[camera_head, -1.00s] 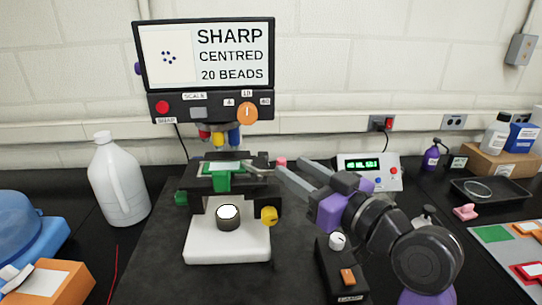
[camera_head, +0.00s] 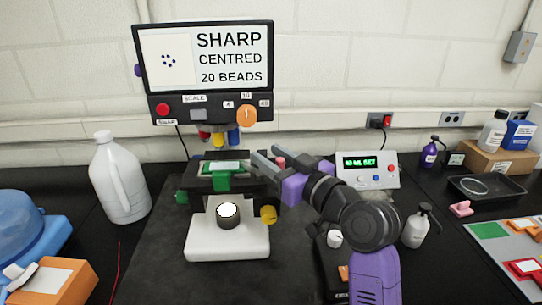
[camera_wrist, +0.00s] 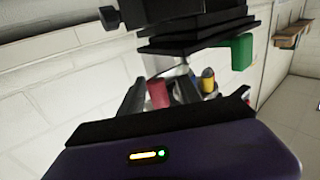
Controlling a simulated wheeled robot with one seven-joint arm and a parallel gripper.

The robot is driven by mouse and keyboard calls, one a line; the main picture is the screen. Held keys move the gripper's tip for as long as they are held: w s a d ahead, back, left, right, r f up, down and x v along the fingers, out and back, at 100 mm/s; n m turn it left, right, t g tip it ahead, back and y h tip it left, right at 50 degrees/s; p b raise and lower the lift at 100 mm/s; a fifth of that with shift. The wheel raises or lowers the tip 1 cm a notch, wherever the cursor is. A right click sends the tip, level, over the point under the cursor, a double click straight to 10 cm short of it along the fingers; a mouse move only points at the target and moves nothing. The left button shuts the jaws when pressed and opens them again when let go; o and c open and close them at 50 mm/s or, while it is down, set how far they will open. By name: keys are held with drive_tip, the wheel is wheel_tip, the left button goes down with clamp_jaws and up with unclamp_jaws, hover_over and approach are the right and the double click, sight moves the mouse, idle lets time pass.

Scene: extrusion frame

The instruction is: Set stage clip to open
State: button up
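The microscope stage (camera_head: 197,184) carries a pale slide (camera_head: 222,167) with a green part (camera_head: 221,182) at its front. A small red-pink knob (camera_head: 281,162) stands at the right side of the stage; it looks like the end of the stage clip lever, whose arm is hidden behind my fingers. My gripper (camera_head: 264,153) is open, at the right of the stage, its fingers pointing left. In the wrist view the red knob (camera_wrist: 158,94) shows between the two spread fingers of my gripper (camera_wrist: 160,88). I cannot tell whether they touch it.
The screen (camera_head: 204,56) reads SHARP, CENTRED, 20 BEADS. The objectives (camera_head: 218,138) hang just above the stage. A yellow knob (camera_head: 268,215) is at the stage's lower right. A lamp box (camera_head: 334,240) and a white bottle (camera_head: 416,228) stand near my arm.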

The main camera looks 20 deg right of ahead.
clamp_jaws()
